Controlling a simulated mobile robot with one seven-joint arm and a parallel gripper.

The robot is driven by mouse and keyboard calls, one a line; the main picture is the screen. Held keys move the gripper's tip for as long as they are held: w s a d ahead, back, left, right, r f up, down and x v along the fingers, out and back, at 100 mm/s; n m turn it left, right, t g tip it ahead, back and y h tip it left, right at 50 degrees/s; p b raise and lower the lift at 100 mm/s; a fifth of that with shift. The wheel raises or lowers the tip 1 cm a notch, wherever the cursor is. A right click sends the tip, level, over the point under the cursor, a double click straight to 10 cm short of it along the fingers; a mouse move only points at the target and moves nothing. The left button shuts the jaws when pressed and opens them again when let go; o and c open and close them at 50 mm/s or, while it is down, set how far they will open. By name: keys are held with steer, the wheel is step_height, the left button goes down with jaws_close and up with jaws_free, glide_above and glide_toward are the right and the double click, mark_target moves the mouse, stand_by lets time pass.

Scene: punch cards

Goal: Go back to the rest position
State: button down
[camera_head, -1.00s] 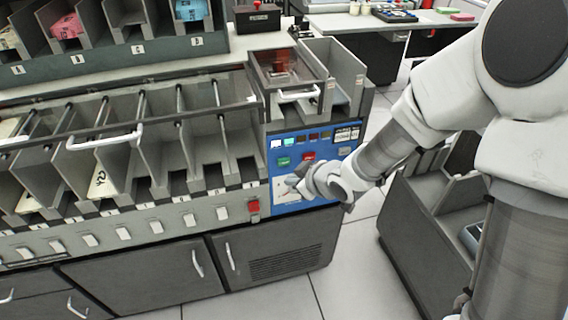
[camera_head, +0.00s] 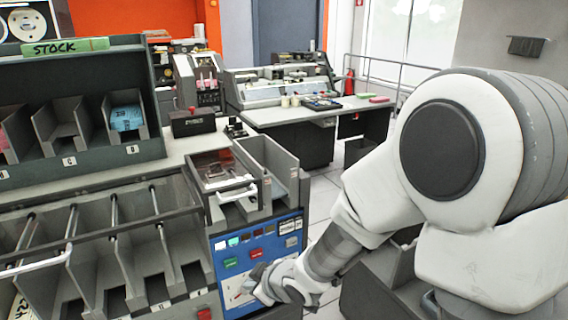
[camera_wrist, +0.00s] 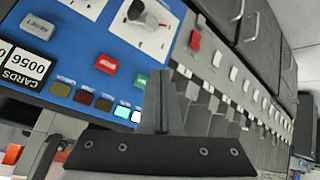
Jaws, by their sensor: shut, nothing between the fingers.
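My gripper (camera_head: 249,282) is in front of the lower part of a blue control panel (camera_head: 215,262), at the end of my white and grey arm. In the wrist view its dark fingers (camera_wrist: 160,75) are together with nothing between them. The panel also shows in the wrist view (camera_wrist: 125,55), with a dial (camera_wrist: 148,22), a red button (camera_wrist: 107,64), a green button (camera_wrist: 141,81) and a card counter reading 0056 (camera_wrist: 24,68). The fingers look apart from the dial; the exact gap to the panel cannot be told.
Sorter pockets (camera_head: 150,240) line the left of the panel, and a card hopper (camera_head: 270,175) stands above it. A stock rack (camera_head: 95,150) is at the left. A grey cabinet (camera_head: 370,290) lies partly behind my arm. Pale floor shows between it and the sorter.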

steer(key=s+d+r+m+t+h, duration=0.1)
steer(key=d+r+m+h, duration=0.2)
steer(key=d+r, duration=0.45)
steer(key=s+d+r+m+h, duration=0.25)
steer(key=d+r+m, duration=0.2)
steer(key=d, duration=0.55)
steer(key=s+d+r+m+g+h, duration=0.1)
steer(key=s+d+r+m, duration=0.2)
steer(key=s, duration=0.4)
steer(key=s+d+r+m+g, duration=0.1)
steer(key=s+d+r+m, duration=0.25)
steer(key=s, duration=0.45)
step_height(320, 180, up, 14)
steer(key=p, duration=1.4)
steer(key=shift+d+r+n+p, duration=0.15)
steer(key=shift+r+n+p, duration=0.15)
steer(key=shift+p, duration=0.1)
steer(key=shift+w+f, duration=0.1)
